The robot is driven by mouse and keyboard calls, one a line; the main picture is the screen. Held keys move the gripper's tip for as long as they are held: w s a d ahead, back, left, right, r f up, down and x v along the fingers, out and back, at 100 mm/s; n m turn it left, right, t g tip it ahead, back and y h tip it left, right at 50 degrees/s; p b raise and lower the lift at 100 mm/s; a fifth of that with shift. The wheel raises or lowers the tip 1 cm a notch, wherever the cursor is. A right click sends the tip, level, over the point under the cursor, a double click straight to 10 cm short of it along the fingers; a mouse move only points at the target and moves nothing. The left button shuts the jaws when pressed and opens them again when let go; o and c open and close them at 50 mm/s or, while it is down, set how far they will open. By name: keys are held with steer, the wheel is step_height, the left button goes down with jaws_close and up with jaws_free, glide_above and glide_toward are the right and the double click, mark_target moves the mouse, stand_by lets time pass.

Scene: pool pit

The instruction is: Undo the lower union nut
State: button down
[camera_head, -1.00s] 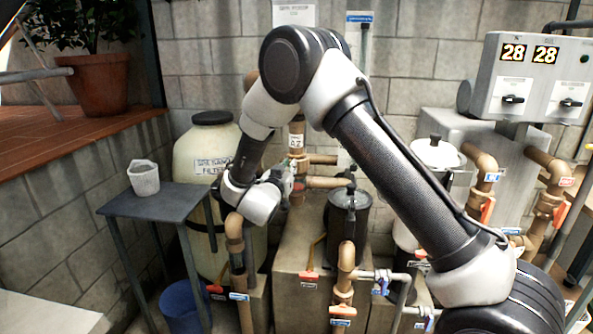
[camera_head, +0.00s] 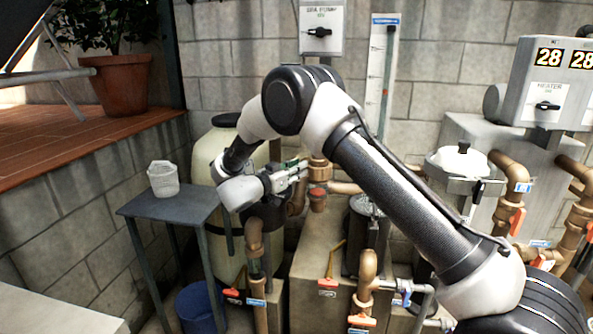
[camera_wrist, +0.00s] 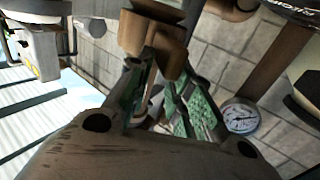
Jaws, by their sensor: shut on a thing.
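A brown union fitting (camera_head: 318,168) stands on the pipework in front of the wall, right of the sand filter. My gripper (camera_head: 303,170) reaches it from the left, its fingers level with the fitting. In the wrist view, my gripper's green-padded fingers (camera_wrist: 157,80) close on a brown round nut (camera_wrist: 152,33) at the top of the picture. I cannot tell from this view whether it is the lower or the upper nut. The fingers and the picture edge hide part of it.
A blue bucket (camera_head: 200,308) is beneath. Valves with orange handles (camera_head: 328,281) and a dark canister (camera_head: 360,240) stand nearby. A pressure gauge (camera_wrist: 240,117) is close to the fingers at right.

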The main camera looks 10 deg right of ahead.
steer(key=shift+w+a+r, duration=0.1)
steer(key=shift+w+r, duration=0.2)
steer(key=shift+r, duration=0.1)
steer(key=c, duration=1.5)
jaws_free()
steer(key=shift+o, duration=0.2)
steer(key=shift+f, duration=0.15)
steer(key=shift+s, duration=0.1)
steer(key=v, duration=1.1)
steer(key=shift+s+a, duration=0.25)
steer(key=shift+a, duration=0.05)
